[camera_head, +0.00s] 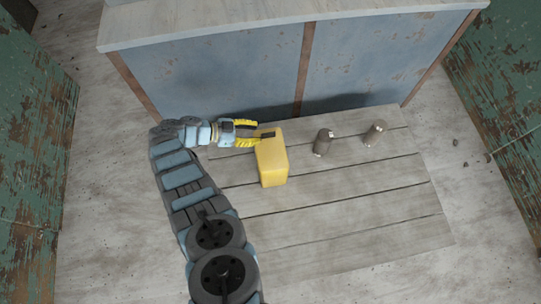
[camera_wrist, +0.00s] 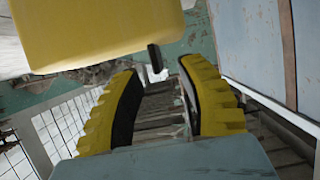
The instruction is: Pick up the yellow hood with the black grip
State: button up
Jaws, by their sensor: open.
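The yellow hood (camera_head: 273,165) is a box-like block standing on the plank platform in the head view. Its small black grip (camera_head: 267,135) sticks out at its upper end. My gripper (camera_head: 258,132) is open at the hood's upper left, with its yellow fingers pointing right toward the grip. In the wrist view the hood (camera_wrist: 90,35) fills the upper left. There the black grip (camera_wrist: 155,58) shows near the gap between the two fingertips of my gripper (camera_wrist: 160,68). I cannot tell whether a finger touches it.
Two dark cylinders with light ends (camera_head: 323,141) (camera_head: 375,133) stand right of the hood. The blue-grey cabinet (camera_head: 240,75) rises close behind the platform (camera_head: 340,220). The platform's front and right are clear. Worn green panels (camera_head: 40,150) stand at the sides.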

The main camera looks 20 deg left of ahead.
aim_at(268, 137)
jog(key=x, duration=0.5)
jog(key=shift+s+d, duration=0.1)
jog(key=shift+d, duration=0.05)
grip_shut()
